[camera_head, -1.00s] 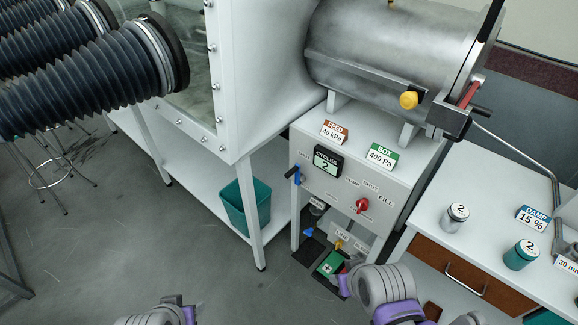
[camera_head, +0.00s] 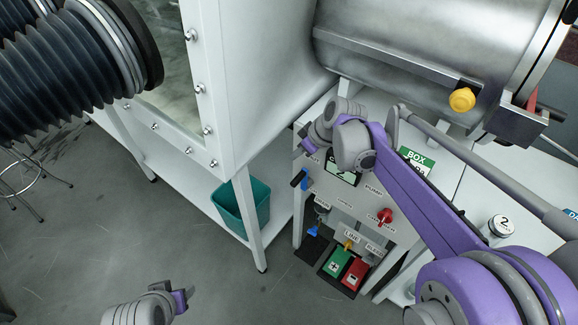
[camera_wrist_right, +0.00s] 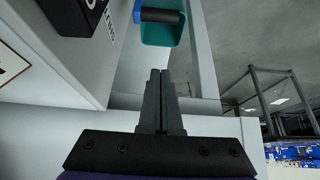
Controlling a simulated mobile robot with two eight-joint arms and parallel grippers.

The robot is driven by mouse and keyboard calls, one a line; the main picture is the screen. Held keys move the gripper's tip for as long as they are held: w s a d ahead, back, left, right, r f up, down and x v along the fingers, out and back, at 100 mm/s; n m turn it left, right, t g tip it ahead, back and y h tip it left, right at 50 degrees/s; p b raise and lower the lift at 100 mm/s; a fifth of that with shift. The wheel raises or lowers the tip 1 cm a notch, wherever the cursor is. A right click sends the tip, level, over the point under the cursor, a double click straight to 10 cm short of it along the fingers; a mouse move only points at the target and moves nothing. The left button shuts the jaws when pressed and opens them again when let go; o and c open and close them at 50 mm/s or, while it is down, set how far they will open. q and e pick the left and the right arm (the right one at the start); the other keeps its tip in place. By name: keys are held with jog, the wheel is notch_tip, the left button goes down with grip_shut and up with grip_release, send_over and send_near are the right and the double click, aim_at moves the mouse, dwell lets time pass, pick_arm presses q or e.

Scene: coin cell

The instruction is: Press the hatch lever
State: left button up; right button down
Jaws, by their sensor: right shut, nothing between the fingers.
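A blue lever with a black grip (camera_head: 299,179) sticks out from the left side of the white control panel (camera_head: 320,205); it also shows in the right wrist view (camera_wrist_right: 160,15). I cannot read its label. My right gripper (camera_wrist_right: 160,73) is shut and empty, its fingertips pointing toward this lever and apart from it in the picture. In the head view my right gripper (camera_head: 303,146) is just above the lever, its fingers hardly visible. The metal chamber's end at right carries a red part with a black handle (camera_head: 538,108). My left gripper (camera_head: 184,298) is low, its jaws unclear.
A yellow knob (camera_head: 462,100) sits on the chamber. The panel has a red knob (camera_head: 385,217), with green (camera_head: 337,262) and red (camera_head: 355,272) pedals below. A teal bin (camera_head: 242,208) stands on the lower shelf. The glovebox (camera_head: 255,90) wall is close on the left.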

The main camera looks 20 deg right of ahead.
aim_at(296, 178)
jog(key=shift+s, duration=0.2)
notch_tip(296, 178, down, 9)
jog(key=w, duration=0.1)
jog(key=shift+a+f+b, duration=0.15)
jog(key=shift+a+b, duration=0.15)
jog(key=shift+a, duration=0.05)
dwell(0.4)
jog(key=shift+s+d+t+y+b, duration=0.3)
jog(key=shift+s+t, duration=0.05)
jog(key=shift+t, duration=0.05)
